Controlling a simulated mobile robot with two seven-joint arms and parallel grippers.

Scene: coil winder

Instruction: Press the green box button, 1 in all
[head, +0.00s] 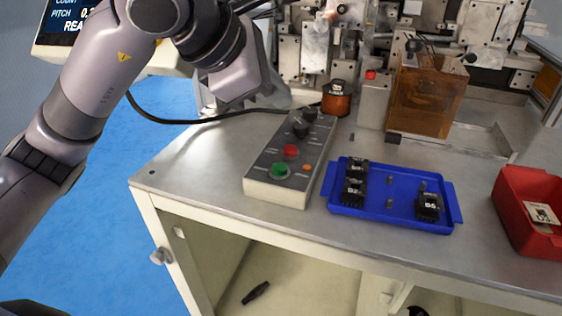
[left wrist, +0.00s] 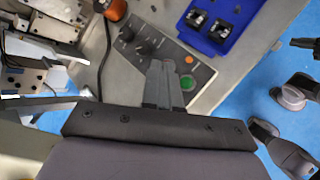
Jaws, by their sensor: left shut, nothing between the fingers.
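The green button (head: 281,171) sits at the front end of a grey control box (head: 262,190) on the metal tabletop. It also shows in the left wrist view (left wrist: 187,83), just right of my fingers. My left gripper (head: 286,98) is shut and empty. In the head view it is behind the far end of the box, apart from the green button. In the left wrist view its closed fingers (left wrist: 160,68) cover part of the box. The red button (head: 290,151) shows behind the green one in the head view and is hidden in the left wrist view.
The box also carries dark knobs (head: 301,129) and a small orange light (head: 306,167). A blue tray (head: 400,225) with black parts lies to its right. A red bin (head: 520,235) stands at far right. A copper spool (head: 336,98) and winder machinery stand behind.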

